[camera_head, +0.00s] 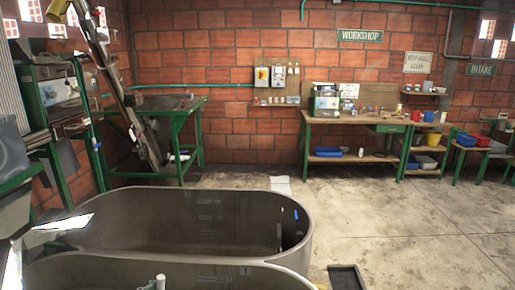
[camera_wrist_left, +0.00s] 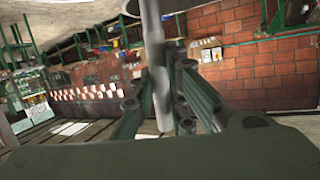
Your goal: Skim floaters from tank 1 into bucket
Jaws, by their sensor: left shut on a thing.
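In the left wrist view my left gripper (camera_wrist_left: 160,115) is shut on a pale grey rod (camera_wrist_left: 153,50), which runs up out of the top of the picture. What the rod's far end carries is not clear. In the head view two grey oval tanks stand at the bottom: a farther tank (camera_head: 190,205) and a nearer tank (camera_head: 200,272), cut off by the lower edge. I cannot tell which is tank 1. No floaters can be made out. A yellow bucket (camera_head: 433,138) stands on a shelf at the right; whether it is the task's bucket is unclear. My right gripper is not in view.
A green-framed workbench (camera_head: 350,122) stands at the back wall, with a green table (camera_head: 170,112) to its left. A dark tray (camera_head: 347,278) lies on the floor. The concrete floor at the right is clear.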

